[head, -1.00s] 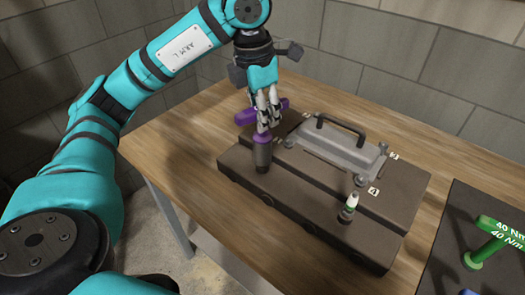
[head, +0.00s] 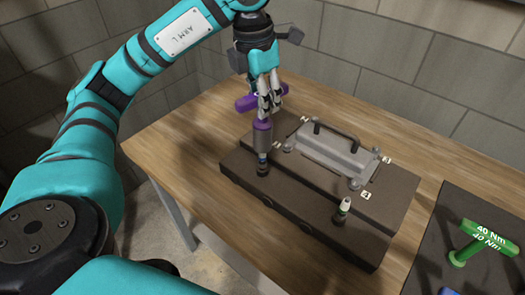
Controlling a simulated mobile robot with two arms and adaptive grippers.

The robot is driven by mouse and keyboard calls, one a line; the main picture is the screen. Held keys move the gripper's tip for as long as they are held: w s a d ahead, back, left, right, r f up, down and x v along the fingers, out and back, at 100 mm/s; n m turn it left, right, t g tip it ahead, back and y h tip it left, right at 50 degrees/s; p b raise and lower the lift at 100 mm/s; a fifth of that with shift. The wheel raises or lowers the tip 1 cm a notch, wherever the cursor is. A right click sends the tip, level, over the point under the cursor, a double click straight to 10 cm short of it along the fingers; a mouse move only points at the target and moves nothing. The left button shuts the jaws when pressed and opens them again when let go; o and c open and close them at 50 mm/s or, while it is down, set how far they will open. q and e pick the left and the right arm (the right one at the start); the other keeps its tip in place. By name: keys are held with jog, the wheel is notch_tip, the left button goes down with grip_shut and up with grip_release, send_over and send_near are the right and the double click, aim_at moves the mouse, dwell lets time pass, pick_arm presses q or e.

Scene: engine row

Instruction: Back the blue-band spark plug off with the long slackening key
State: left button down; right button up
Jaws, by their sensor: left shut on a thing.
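My left gripper (head: 270,98) is shut on the purple long slackening key (head: 262,138), near its crossbar handle. The key stands upright over the left end of the dark engine block (head: 300,205). The blue-band spark plug (head: 263,160) shows just below the key's socket, at the block's top. I cannot tell whether the plug is still seated in the block. My right gripper is not in view.
A second plug with a white top and green band (head: 343,209) stands toward the block's right end. A grey cover with a handle (head: 330,150) lies behind. The wooden table (head: 165,140) is clear at left.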

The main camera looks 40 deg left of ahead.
pick_arm(q)
jog(key=shift+r+p, duration=2.15)
jog(key=shift+r, duration=0.55)
jog(key=shift+f, duration=0.1)
